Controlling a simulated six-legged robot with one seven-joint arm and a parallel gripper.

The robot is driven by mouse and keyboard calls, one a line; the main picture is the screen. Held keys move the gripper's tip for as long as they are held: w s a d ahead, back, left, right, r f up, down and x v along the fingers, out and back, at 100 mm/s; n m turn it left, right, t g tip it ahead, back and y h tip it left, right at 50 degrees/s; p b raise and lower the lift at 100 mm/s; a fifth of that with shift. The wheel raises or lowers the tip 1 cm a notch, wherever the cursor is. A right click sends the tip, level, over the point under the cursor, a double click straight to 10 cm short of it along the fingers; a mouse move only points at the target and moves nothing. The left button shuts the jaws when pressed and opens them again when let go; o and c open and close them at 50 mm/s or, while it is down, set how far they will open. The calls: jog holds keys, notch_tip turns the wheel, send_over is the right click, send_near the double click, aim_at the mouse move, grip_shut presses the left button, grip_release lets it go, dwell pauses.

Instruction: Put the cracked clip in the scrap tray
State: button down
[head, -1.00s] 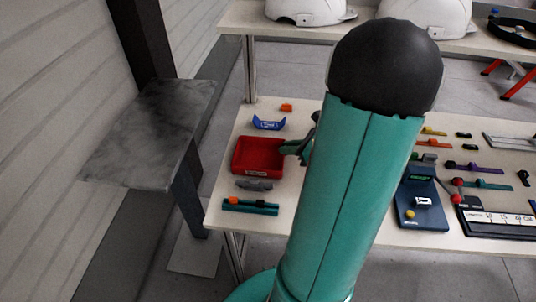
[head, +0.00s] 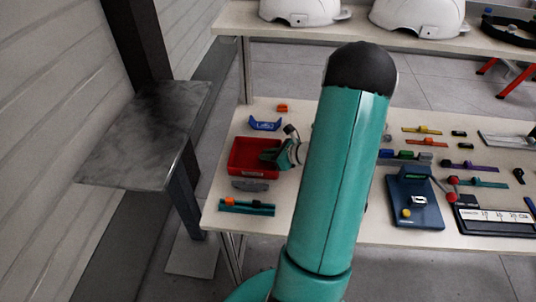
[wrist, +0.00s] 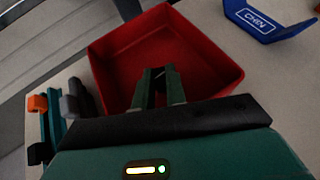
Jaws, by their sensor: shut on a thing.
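The red scrap tray (head: 240,173) lies on the left part of the table, and the wrist view shows its open inside and walls (wrist: 112,50). My gripper (head: 268,155) is over the tray's right part, with its fingers pointing into it. In the wrist view the fingertips (wrist: 160,72) are in front of the tray floor. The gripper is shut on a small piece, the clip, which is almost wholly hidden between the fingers. Its crack cannot be made out. No loose piece shows on the visible tray floor.
A blue CHIN piece (head: 265,124) lies behind the tray. A grey piece (head: 250,185) and a teal rack with orange clip (head: 247,207) lie in front. A dark blue fixture (head: 415,200) stands to the right. White helmet shells (head: 300,12) sit on the back bench.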

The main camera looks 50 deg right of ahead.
jog(key=shift+f, duration=0.15)
jog(key=c, duration=1.4)
grip_release()
jog(key=shift+c, duration=0.2)
